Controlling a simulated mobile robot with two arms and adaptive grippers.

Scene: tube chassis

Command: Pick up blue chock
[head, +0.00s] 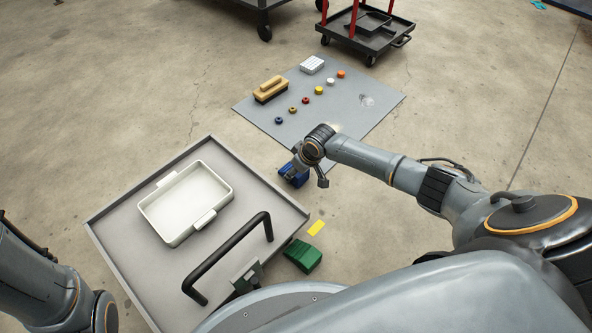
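The blue chock (296,181) is on the concrete floor, between the grey mat and the grey cart, partly hidden by my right gripper. My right gripper (307,178) is over and beside it, pointing down. Its two fingers are spread apart, one in front of the chock and one to the right of it. I cannot tell whether a finger touches the chock. Of my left arm only links show at the lower left; its gripper is out of view.
A grey cart (118,222) with a black handle holds a white tray (147,212). A grey mat (349,122) bears a brush, a white block and several small coloured pieces. A red-posted trolley (366,38) stands behind.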

